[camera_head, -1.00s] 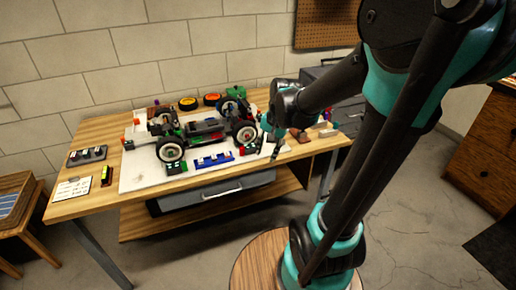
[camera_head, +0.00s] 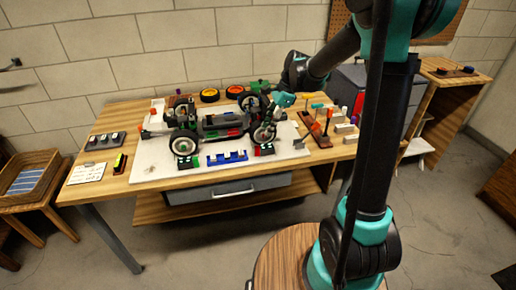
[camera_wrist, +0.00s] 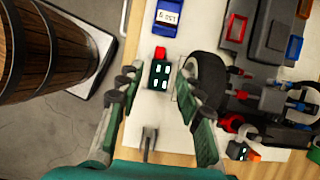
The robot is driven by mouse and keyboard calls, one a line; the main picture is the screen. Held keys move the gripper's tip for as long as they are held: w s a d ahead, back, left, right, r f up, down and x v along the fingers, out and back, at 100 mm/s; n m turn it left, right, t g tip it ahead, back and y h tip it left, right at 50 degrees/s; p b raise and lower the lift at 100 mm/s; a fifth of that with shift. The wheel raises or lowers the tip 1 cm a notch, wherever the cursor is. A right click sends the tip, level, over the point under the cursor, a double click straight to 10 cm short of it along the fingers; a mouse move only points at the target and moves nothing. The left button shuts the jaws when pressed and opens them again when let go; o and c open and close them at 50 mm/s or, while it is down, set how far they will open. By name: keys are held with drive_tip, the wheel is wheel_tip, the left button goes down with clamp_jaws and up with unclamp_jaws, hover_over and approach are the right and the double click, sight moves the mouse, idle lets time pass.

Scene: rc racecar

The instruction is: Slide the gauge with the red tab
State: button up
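The dark gauge with the red tab (camera_head: 264,149) stands at the front right of the white mat, by the car's wheel. In the wrist view the gauge (camera_wrist: 160,75) shows pale digits and a red tab at its top end. My gripper (camera_wrist: 158,82) is open, and its two fingers appear on either side of the gauge in that view. I cannot tell its height above the gauge; no contact shows. In the head view my gripper (camera_head: 272,112) is partly hidden against the car's front wheel.
The racecar (camera_head: 215,122) stands on the white mat (camera_head: 145,172). A blue rack (camera_head: 227,158) and a green-tabbed gauge (camera_head: 187,161) lie left of the red-tabbed one. A tool tray (camera_head: 322,140) is to the right.

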sight(258, 147)
drive_tip(key=x, duration=1.1)
drive_tip(key=shift+s+f, duration=0.1)
drive_tip(key=shift+f, duration=0.05)
clamp_jaws()
